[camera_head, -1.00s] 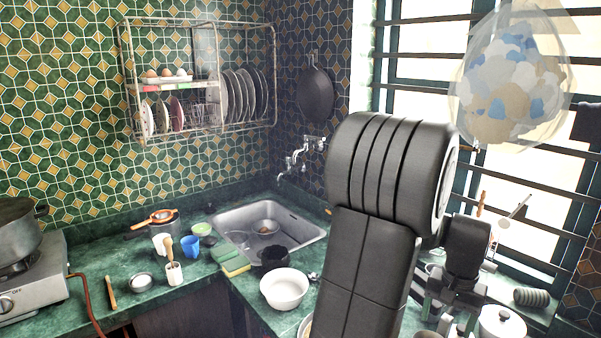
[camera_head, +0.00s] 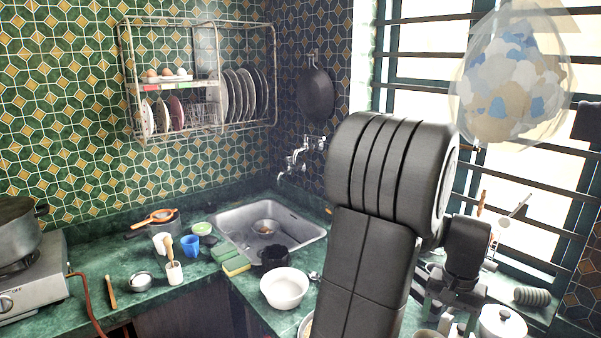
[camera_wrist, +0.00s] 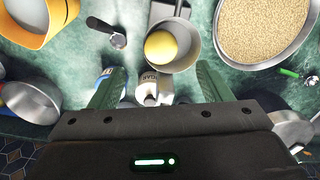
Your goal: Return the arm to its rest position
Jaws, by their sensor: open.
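My arm stands upright in the right half of the head view, bent over at the top. My gripper (camera_head: 452,300) hangs low at the right, over the counter by the window, partly hidden by my wrist. In the wrist view my gripper (camera_wrist: 161,72) shows two fingers spread apart with nothing held between them. Beyond and below them are a small pot (camera_wrist: 185,28) with a yellow round thing inside and a container (camera_wrist: 149,88) with a partly hidden label. Whether the fingers touch anything cannot be told.
A wide pan of grain (camera_wrist: 262,28) and an orange-and-white cup (camera_wrist: 40,18) flank the gripper. A lidded white pot (camera_head: 502,322) stands right of it. A white bowl (camera_head: 284,288) and sink (camera_head: 235,222) lie left of my arm. A bag (camera_head: 512,80) hangs upper right.

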